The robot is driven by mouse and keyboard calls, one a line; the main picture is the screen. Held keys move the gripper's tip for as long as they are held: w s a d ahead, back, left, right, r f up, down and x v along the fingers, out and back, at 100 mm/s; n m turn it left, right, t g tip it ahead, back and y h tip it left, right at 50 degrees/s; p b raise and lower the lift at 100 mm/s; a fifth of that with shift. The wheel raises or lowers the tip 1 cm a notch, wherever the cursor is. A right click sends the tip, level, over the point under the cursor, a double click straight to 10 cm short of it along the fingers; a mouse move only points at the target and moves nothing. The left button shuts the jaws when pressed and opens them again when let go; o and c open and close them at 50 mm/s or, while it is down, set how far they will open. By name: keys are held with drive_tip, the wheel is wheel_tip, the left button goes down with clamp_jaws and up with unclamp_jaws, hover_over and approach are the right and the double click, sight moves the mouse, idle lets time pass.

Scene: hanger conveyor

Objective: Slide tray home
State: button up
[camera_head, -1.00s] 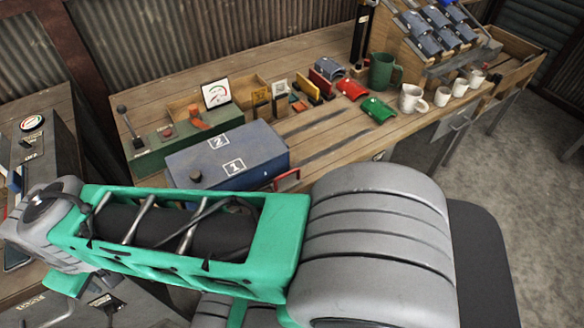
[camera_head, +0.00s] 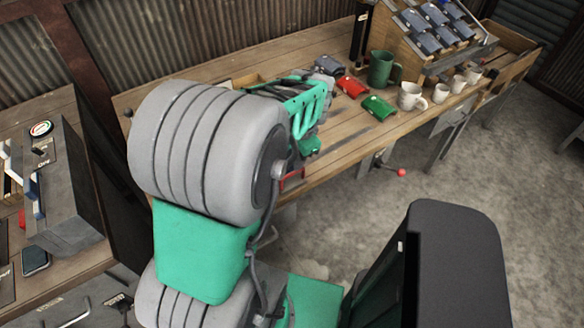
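The blue box marked 1 and 2, which may be the tray, is hidden behind my arm. A red piece (camera_head: 292,180), seemingly the handle at the box's front, shows in part below my forearm at the bench's front edge. A dark slot (camera_head: 377,137) in the bench top shows to the right of my arm. My forearm reaches over the bench, and a green part at its end, seemingly of my gripper (camera_head: 310,146), is just above the bench near the red piece. My fingers are not clearly seen.
Blue, red (camera_head: 351,87) and green (camera_head: 378,106) curved pieces lie on the bench right of my arm. A lever with a red knob (camera_head: 401,172) sticks out below the bench's front.

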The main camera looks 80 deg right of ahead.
sight(291, 174)
drive_tip(key=f, duration=0.5)
drive_tip(key=d+f, duration=0.1)
drive_tip(key=f, duration=0.1)
drive_tip(key=shift+w+f, duration=0.35)
drive_tip(key=shift+w, duration=0.05)
clamp_jaws()
idle(0.9)
